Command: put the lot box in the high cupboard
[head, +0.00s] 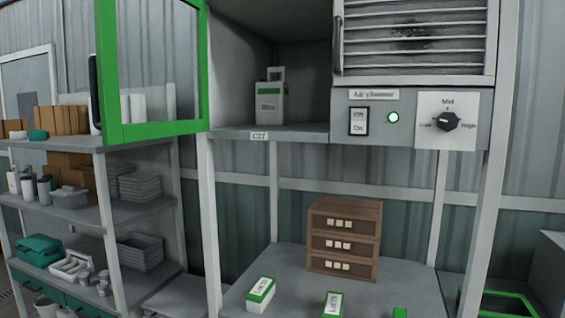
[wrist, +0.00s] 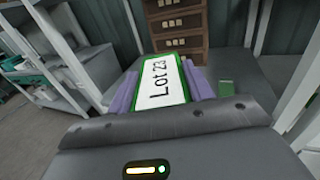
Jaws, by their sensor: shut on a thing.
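In the wrist view, my gripper (wrist: 160,92) is shut on a white lot box (wrist: 163,80) with green edges, labelled "Lot 23". Its purple fingers lie along both sides of the box. My gripper does not show in the head view. The high cupboard (head: 290,131) is open, with its green-framed glass door (head: 152,127) swung out to the left and a tag reading C27 on its shelf edge. A pale container (head: 270,104) stands inside, with bare shelf around it. Two white-and-green boxes show at the bottom of the head view, one left (head: 260,292) and one middle (head: 333,304).
A brown drawer unit (head: 343,240) stands on the grey bench (head: 285,262) below the cupboard. An air cleaner (head: 412,118) adjoins the cupboard's right. Loaded shelves (head: 150,210) stand left.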

